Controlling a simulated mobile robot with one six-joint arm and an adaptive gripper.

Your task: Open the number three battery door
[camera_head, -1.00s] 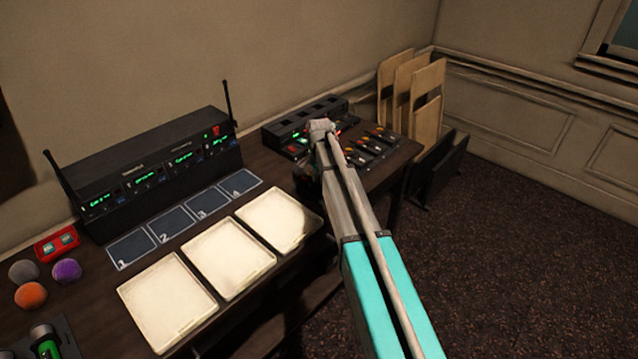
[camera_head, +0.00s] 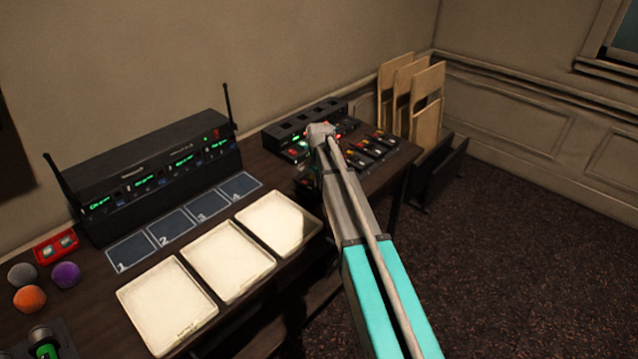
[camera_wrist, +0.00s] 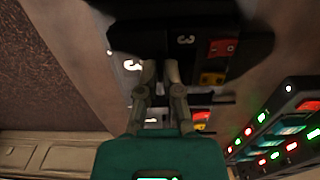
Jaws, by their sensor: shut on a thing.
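In the wrist view a dark pack marked with a white 3 (camera_wrist: 186,41) lies straight ahead of my gripper (camera_wrist: 161,66). The pack has a red switch and a yellow part at its right side. My fingers are close together at the pack's near edge, shut on what looks like its battery door; the small part between the tips is dark and hard to make out. I cannot tell how far the door stands open. In the head view my arm covers the fingertips and the pack.
A charger with green and red lights (camera_wrist: 275,130) stands close on the right in the wrist view. Several other packs (camera_head: 372,146) lie right of my arm. A black receiver rack (camera_head: 150,165), numbered pads (camera_head: 172,228) and cream trays (camera_head: 230,262) lie left.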

